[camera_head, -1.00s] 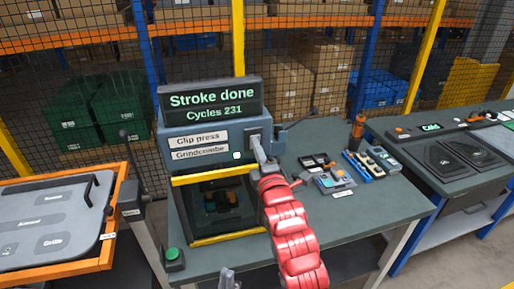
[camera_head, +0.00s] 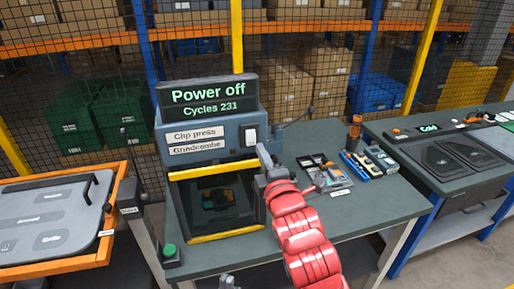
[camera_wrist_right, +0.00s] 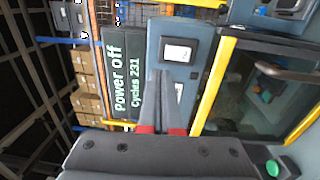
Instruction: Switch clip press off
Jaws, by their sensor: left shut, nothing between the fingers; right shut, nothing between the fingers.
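The clip press (camera_head: 160,147) is a blue-grey machine on the bench. Its display (camera_head: 208,96) reads "Power off, Cycles 231"; the same display (camera_wrist_right: 121,85) shows in the right wrist view. A white switch (camera_head: 250,135) sits at the right of its front panel and shows uncovered in the right wrist view (camera_wrist_right: 178,52). My right gripper (camera_head: 262,150) is shut and empty just below the switch, apparently apart from it; its fingertips (camera_wrist_right: 163,75) point toward the panel. My left gripper (camera_head: 228,282) is shut at the bottom edge of the head view, away from the press.
A yellow-framed opening (camera_head: 216,238) with dark contents lies below the panel. A green button (camera_head: 170,251) stands at the bench's front left. Small trays and tools (camera_head: 335,178) lie right of the press. An orange-edged cart (camera_head: 60,269) stands left. Mesh fencing is behind.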

